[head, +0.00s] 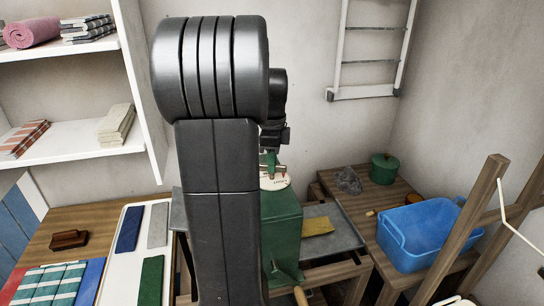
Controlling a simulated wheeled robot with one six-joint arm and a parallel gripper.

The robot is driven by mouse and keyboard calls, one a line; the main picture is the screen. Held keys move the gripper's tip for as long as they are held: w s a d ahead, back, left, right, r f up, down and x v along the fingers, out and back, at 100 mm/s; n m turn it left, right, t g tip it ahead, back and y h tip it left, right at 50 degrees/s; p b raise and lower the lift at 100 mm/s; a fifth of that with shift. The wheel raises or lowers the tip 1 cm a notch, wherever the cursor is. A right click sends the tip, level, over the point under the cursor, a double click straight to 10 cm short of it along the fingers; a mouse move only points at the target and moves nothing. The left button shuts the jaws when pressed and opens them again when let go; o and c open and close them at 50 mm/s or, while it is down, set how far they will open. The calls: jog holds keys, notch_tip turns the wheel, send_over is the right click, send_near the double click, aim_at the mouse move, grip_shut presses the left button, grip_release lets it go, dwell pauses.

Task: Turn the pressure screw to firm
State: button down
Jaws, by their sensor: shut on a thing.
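The green wringer (281,225) stands in the middle, partly hidden behind my arm. On its top is a pale round plate (279,183) with small lettering that I cannot read for sure. The pressure screw (273,168), with a reddish crosspiece, stands over this plate. My gripper (271,155) is above the plate, pointing down, shut on the screw's top. My arm hides its left side and much of the grip. I cannot tell which mark the screw points to.
A crank's wooden grip (300,296) sticks out at the wringer's front. A tray with a yellow cloth (317,226) lies to its right. A blue tub (427,235) and green pot (384,168) stand further right. Shelves (70,150) are on the left.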

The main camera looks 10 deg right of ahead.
jog(key=n+p, duration=0.2)
jog(key=n, duration=0.4)
jog(key=shift+r, duration=0.1)
jog(key=n+p, duration=0.1)
jog(key=n, duration=0.5)
jog(key=shift+n+p, duration=0.35)
jog(key=shift+n, duration=0.05)
jog(key=n, duration=0.4)
jog(key=shift+p, duration=0.4)
jog(key=n, duration=0.5)
jog(key=shift+n, duration=0.3)
jog(key=c, duration=1.5)
grip_release()
